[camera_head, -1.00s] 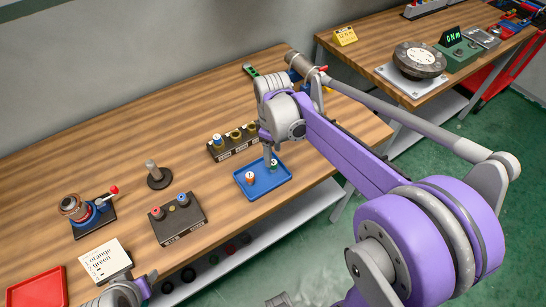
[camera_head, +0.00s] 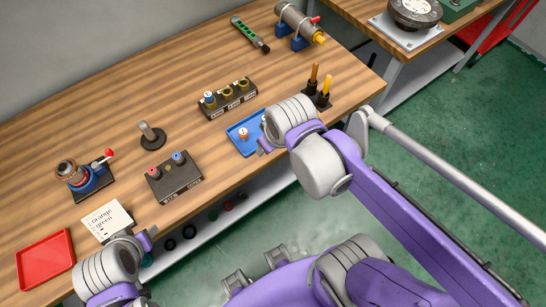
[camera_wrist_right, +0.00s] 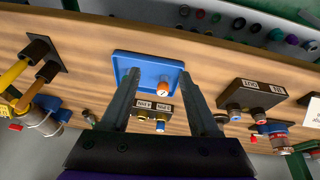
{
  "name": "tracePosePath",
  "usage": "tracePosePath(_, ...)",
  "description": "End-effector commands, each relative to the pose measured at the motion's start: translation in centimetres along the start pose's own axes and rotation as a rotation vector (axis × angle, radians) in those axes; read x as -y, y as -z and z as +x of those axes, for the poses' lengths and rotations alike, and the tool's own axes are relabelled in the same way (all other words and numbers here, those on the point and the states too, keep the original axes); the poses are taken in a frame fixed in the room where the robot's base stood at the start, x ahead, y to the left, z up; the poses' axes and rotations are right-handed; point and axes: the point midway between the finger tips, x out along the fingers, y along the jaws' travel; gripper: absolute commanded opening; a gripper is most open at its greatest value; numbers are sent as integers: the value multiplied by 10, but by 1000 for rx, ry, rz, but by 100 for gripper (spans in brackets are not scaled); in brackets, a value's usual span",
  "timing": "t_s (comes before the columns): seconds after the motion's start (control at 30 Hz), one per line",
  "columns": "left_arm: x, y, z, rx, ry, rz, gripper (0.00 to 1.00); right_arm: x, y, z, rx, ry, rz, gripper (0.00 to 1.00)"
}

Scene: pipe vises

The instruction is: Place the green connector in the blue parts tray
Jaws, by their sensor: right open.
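The blue parts tray (camera_head: 236,146) lies near the table's front edge, and it also shows in the right wrist view (camera_wrist_right: 124,60). An orange connector (camera_head: 243,133) stands in it, seen too between my fingers in the wrist view (camera_wrist_right: 163,89). A pale cap (camera_head: 264,121) shows beside my right wrist in the tray; it is too covered to identify. The green connector is not clearly visible now. My right gripper (camera_wrist_right: 158,74) is open above the tray; its wrist hides its fingers in the head view. My left gripper (camera_head: 145,240) is at bottom left, its jaws unclear.
A block with several fittings (camera_head: 228,98) stands behind the tray. A dark holder with two upright handles (camera_head: 318,99) is to its right. A button box (camera_head: 174,178), a small vise (camera_head: 84,178), a note card (camera_head: 108,220) and a red tray (camera_head: 45,262) lie left.

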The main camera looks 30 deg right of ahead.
Motion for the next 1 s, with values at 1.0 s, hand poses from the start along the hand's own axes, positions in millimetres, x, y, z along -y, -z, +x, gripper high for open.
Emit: tracePosePath(1.0, 0, 0, 0, 0, 0, 0, 50, 20, -44, 19, -120, 5, 159, 62)
